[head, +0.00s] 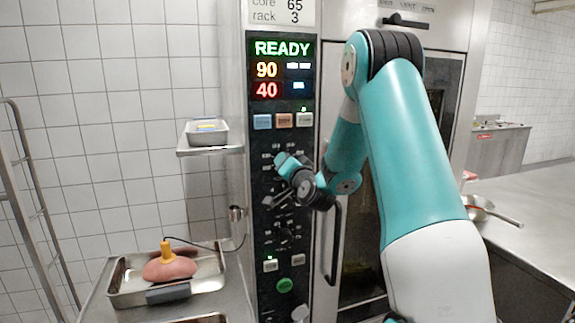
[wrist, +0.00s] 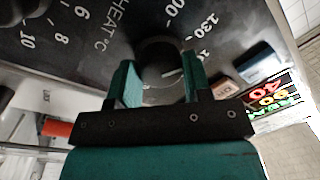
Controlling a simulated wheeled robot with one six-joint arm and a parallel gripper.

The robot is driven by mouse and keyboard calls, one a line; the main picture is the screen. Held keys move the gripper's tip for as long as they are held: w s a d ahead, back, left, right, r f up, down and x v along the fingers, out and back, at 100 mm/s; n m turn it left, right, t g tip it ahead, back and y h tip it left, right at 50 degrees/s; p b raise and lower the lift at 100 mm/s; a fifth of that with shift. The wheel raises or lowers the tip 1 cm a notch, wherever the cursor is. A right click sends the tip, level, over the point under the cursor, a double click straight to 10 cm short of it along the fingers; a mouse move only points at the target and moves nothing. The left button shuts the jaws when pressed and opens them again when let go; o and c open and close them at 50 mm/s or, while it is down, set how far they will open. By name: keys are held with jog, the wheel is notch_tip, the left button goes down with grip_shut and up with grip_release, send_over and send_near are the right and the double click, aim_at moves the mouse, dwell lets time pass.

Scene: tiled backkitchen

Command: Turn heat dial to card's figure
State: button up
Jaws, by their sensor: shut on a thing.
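The heat dial (wrist: 160,52) is a dark round knob on the black panel, beside the printed "HEAT °C". In the wrist view my gripper (wrist: 158,70) has one teal finger on each side of it and is shut on it. A short pale mark shows on the knob's right lower side; I cannot tell which figure it meets. Figures near 100 and 130 are partly visible. In the head view my gripper (head: 281,164) is at the panel's middle and hides the dial.
The display (head: 283,68) shows READY, 90 and 40, above several buttons (head: 284,121). Another dial (head: 284,236) and a green button (head: 285,285) are lower down. At left are a small shelf tray (head: 207,138) and a tray (head: 125,292) with meat (head: 170,268) and a probe.

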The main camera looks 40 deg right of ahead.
jog(key=shift+m+g+h+p, duration=0.35)
jog(key=shift+m+p, duration=1.75)
jog(key=shift+m, duration=1.8)
jog(key=o, duration=0.9)
jog(key=shift+a, duration=0.1)
jog(key=b+v, duration=0.5)
jog(key=b, duration=0.2)
jog(key=b+v, duration=0.6)
jog(key=b, duration=0.1)
jog(key=b+v, duration=0.6)
jog(key=b, duration=0.1)
jog(key=shift+s+f+b, duration=0.15)
jog(key=shift+f+b, duration=0.15)
jog(key=shift+b, duration=0.1)
